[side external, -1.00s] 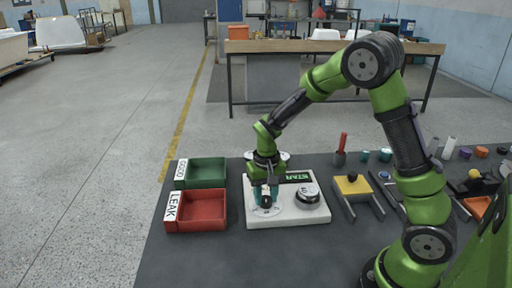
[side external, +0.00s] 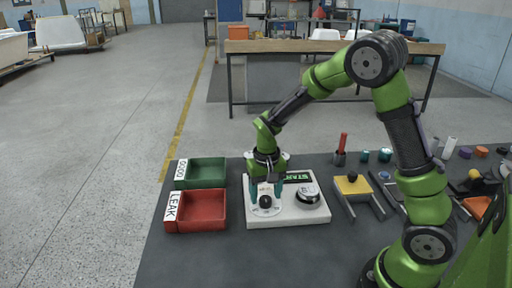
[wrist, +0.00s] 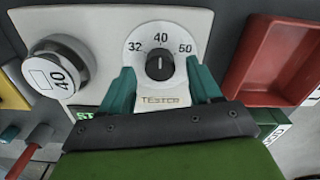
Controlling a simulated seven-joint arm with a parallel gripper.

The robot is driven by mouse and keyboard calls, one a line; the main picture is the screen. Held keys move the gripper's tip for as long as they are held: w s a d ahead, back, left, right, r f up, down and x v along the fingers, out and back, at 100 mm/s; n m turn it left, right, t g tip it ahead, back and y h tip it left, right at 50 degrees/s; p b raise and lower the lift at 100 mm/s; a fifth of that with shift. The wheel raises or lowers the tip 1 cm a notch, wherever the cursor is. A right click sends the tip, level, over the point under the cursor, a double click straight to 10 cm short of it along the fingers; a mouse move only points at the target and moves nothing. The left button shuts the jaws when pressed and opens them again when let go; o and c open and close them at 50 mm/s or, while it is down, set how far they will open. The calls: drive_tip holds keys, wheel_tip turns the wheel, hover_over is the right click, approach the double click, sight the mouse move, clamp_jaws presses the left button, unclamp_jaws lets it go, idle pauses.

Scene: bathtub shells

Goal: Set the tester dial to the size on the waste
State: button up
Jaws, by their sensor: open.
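The tester (side external: 288,215) is a white box with a round white dial plate (wrist: 185,40) marked 32, 40 and 50. Its black knob (wrist: 159,66) also shows in the side view (side external: 265,202). The light mark on the knob points at 40. The waste (wrist: 57,70), a round grey-and-white piece, sits on the tester beside the dial and reads 40; it also shows in the side view (side external: 308,195). My gripper (wrist: 162,84) is open, with one teal finger on each side of the knob, apart from it. It also shows in the side view (side external: 266,189).
A green GOOD tray (side external: 206,171) and a red LEAK tray (side external: 201,210) stand left of the tester. A green START panel (side external: 298,177) is at the tester's back. A yellow-topped fixture (side external: 353,187) and several small parts lie to the right.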

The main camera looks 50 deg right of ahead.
sight(267, 202)
wheel_tip(267, 202, up, 16)
idle(0.3)
drive_tip(key=shift+w, duration=0.15)
drive_tip(key=s+a+r+n+t+y, duration=0.1)
drive_tip(key=s+a+t, duration=0.2)
drive_tip(key=s, duration=0.4)
drive_tip(key=s+a+r+n+t+y, duration=0.1)
drive_tip(key=s+a+r+t, duration=0.1)
drive_tip(key=s, duration=0.6)
drive_tip(key=shift+s+a+r+t, duration=0.2)
drive_tip(key=shift+a+t, duration=0.45)
drive_tip(key=shift+t, duration=0.45)
